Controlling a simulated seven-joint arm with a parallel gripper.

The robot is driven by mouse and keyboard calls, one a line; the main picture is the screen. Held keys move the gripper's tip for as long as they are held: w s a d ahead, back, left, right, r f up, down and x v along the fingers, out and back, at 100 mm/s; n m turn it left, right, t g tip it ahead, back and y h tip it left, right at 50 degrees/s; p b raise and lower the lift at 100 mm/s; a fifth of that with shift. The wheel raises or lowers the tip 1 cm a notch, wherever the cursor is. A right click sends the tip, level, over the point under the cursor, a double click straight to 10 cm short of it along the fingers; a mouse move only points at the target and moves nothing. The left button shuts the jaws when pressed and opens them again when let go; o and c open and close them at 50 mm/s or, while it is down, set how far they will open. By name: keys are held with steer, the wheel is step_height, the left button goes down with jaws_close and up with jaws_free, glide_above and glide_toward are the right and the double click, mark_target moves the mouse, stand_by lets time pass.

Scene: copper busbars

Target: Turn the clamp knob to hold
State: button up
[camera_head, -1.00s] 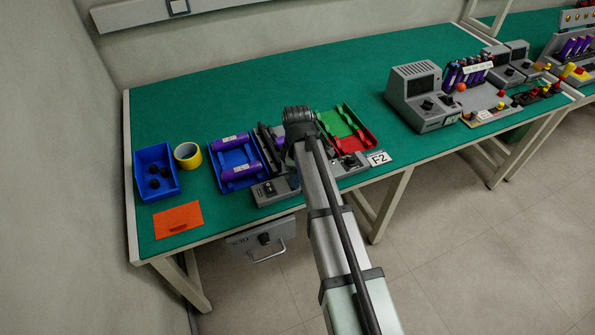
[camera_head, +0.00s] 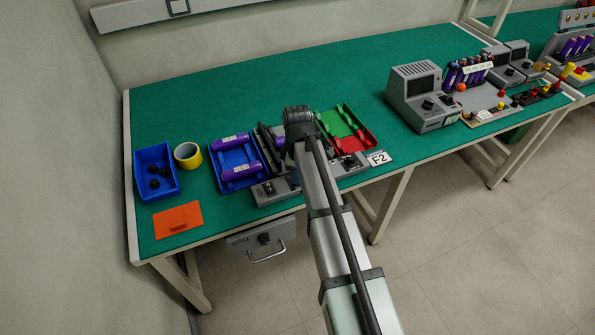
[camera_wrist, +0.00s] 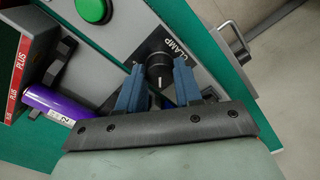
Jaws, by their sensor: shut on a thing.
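The black clamp knob (camera_wrist: 159,70) sits on a grey panel beside the word CLAMP in the wrist view, with a white pointer line on its face. My gripper (camera_wrist: 158,80) has its two blue fingers on either side of the knob and is shut on it. A purple cell (camera_wrist: 50,105) lies at the left in the wrist view, near a red PLUS marking.
A green button (camera_wrist: 94,9) is on the same panel. A blue tray (camera_head: 228,183) with purple cells stands left of my arm, and a red and green tray (camera_head: 372,143) stands right.

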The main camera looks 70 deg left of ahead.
steer(key=shift+m, duration=0.3)
steer(key=m, duration=0.3)
steer(key=shift+m, duration=0.4)
steer(key=m, duration=0.4)
steer(key=shift+m, duration=0.3)
steer(key=m, duration=0.8)
steer(key=shift+m, duration=0.6)
steer(key=o, duration=1)
steer(key=shift+o, duration=0.2)
